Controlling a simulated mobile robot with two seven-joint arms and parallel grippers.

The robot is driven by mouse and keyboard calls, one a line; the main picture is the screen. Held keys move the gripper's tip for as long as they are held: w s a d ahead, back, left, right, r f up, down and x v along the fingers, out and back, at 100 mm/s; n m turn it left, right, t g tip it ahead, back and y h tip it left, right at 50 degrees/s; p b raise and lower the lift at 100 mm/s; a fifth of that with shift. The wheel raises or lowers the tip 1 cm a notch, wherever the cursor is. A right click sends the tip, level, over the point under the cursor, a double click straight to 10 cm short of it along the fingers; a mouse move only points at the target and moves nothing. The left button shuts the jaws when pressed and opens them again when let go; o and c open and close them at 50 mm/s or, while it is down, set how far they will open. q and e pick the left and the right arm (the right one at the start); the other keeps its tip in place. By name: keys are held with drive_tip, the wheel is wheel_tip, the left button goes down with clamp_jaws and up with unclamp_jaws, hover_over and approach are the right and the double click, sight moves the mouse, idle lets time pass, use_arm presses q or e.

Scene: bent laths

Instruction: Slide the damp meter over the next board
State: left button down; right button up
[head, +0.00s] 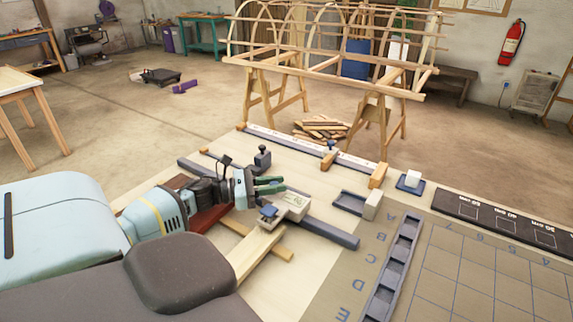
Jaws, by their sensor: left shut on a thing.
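The damp meter (293,204) is a small cream box with a darker face. A small blue-grey piece (268,211) sits at its near left, at the far end of a pale board (257,252). My left gripper (280,187), with green fingers, is at the far left side of the meter and shut on it; the exact contact is hard to see. A dark red-brown board (208,218) lies left of it, partly hidden by my left arm. Another pale lath (268,243) crosses under the boards. My right gripper is not in view.
A long grey bar (325,231) runs under the meter. A grey clamp-like block (262,156) stands behind my gripper. A small grey tray (350,202) with a pale block and a lettered grid mat (450,262) lie to the right. The pale tabletop between is partly bare.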

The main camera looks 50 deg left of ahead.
use_arm(q)
drive_tip(key=c, duration=1.3)
unclamp_jaws()
drive_tip(key=shift+b+v, duration=0.3)
drive_tip(key=shift+v, duration=3.55)
drive_tip(key=shift+s, duration=0.1)
